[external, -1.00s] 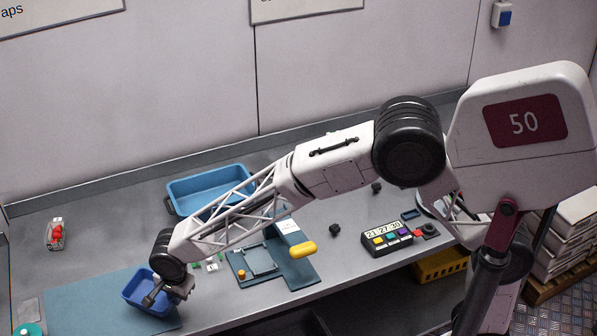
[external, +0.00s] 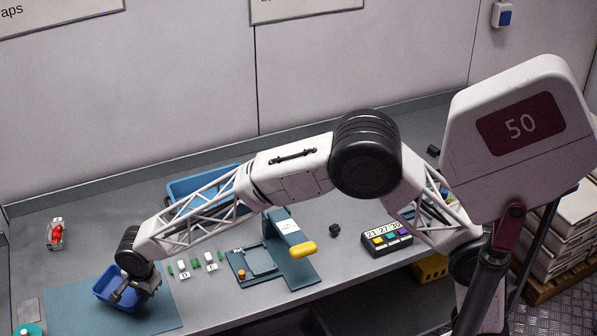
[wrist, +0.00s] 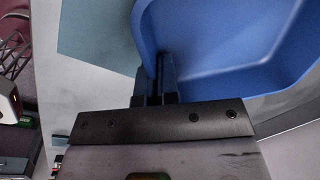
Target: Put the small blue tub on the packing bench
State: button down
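The small blue tub (external: 107,284) is at the front left of the grey bench (external: 150,222), over the teal mat (external: 65,305). My gripper (external: 122,293) is shut on the tub's wall on its right side. In the wrist view my gripper's dark fingers (wrist: 155,78) pinch the wall of the small blue tub (wrist: 225,45), whose inside looks empty. I cannot tell whether the tub touches the mat or hangs a little above it.
A larger blue tub (external: 180,187) stands at the back, partly hidden by my arm. A blue press with a yellow handle (external: 303,249), small green-and-white items (external: 210,260) and a button console (external: 386,240) stand to the right.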

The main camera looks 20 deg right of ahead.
aim_at(154, 302)
jog(key=shift+f, duration=1.75)
jog(key=shift+f, duration=0.15)
jog(key=c, duration=1.4)
grip_release()
jog(key=shift+o, duration=0.2)
notch_tip(154, 302, up, 12)
jog(key=s+d, duration=0.1)
